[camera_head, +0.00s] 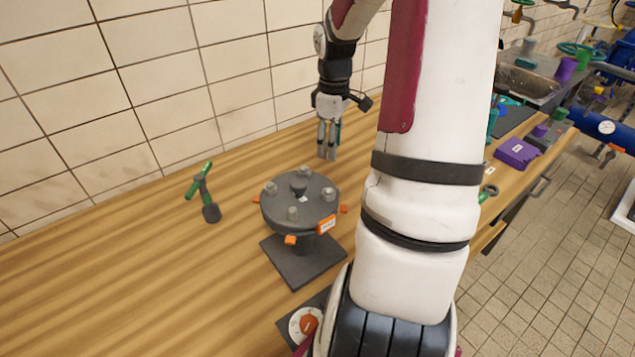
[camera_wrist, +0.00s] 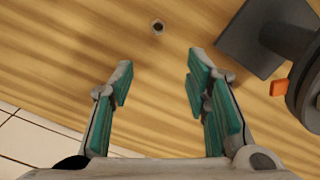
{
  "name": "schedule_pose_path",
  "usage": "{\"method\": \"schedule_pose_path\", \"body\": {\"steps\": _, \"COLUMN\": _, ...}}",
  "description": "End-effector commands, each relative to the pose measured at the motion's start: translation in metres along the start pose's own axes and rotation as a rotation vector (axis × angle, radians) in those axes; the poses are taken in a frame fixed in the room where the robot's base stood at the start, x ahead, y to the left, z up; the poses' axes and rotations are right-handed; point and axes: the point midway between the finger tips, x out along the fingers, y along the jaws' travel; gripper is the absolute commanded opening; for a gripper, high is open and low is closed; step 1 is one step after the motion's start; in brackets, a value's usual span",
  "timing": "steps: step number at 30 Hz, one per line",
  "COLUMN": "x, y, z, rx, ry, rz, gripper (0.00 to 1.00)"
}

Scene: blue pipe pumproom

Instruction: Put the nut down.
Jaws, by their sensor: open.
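A small dark nut (camera_wrist: 157,27) with a hole in it lies on the wooden worktop, seen near the top middle of the wrist view. I cannot make it out in the head view. My gripper (camera_head: 327,155) points down over the worktop behind the flange stand. In the wrist view my gripper (camera_wrist: 160,80) has its teal-padded fingers spread apart with nothing between them. The nut lies apart from the fingers, beyond their tips in that picture.
A grey flange with bolts (camera_head: 299,199) stands on a square base, with orange tabs around it. A green-handled tool (camera_head: 203,191) stands to its left. A dial with an orange knob (camera_head: 307,323) is at the front. A tiled wall (camera_head: 150,95) runs behind. A purple box (camera_head: 517,153) lies right.

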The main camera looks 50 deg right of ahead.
Motion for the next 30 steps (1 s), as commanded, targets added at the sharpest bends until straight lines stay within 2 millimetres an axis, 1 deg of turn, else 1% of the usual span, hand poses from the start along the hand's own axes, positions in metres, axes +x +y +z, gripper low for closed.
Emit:
{"method": "schedule_pose_path", "body": {"steps": 1, "x": 0.005, "y": 0.003, "z": 0.002, "rx": -0.001, "ry": 0.002, "rz": -0.007, "gripper": 0.43}}
{"method": "schedule_pose_path", "body": {"steps": 5, "x": 0.022, "y": 0.004, "z": 0.003, "rx": -0.005, "ry": 0.003, "rz": -0.011, "gripper": 0.43}}
{"method": "schedule_pose_path", "body": {"steps": 12, "x": 0.067, "y": 0.003, "z": 0.003, "rx": -0.005, "ry": 0.003, "rz": -0.012, "gripper": 0.43}}
{"method": "schedule_pose_path", "body": {"steps": 15, "x": 0.081, "y": 0.003, "z": 0.003, "rx": -0.004, "ry": 0.003, "rz": -0.01, "gripper": 0.43}}
{"method": "schedule_pose_path", "body": {"steps": 23, "x": 0.098, "y": 0.003, "z": 0.005, "rx": -0.003, "ry": 0.002, "rz": -0.009, "gripper": 0.43}}
{"method": "schedule_pose_path", "body": {"steps": 30, "x": 0.132, "y": 0.003, "z": 0.009, "rx": -0.004, "ry": 0.002, "rz": -0.011, "gripper": 0.43}}
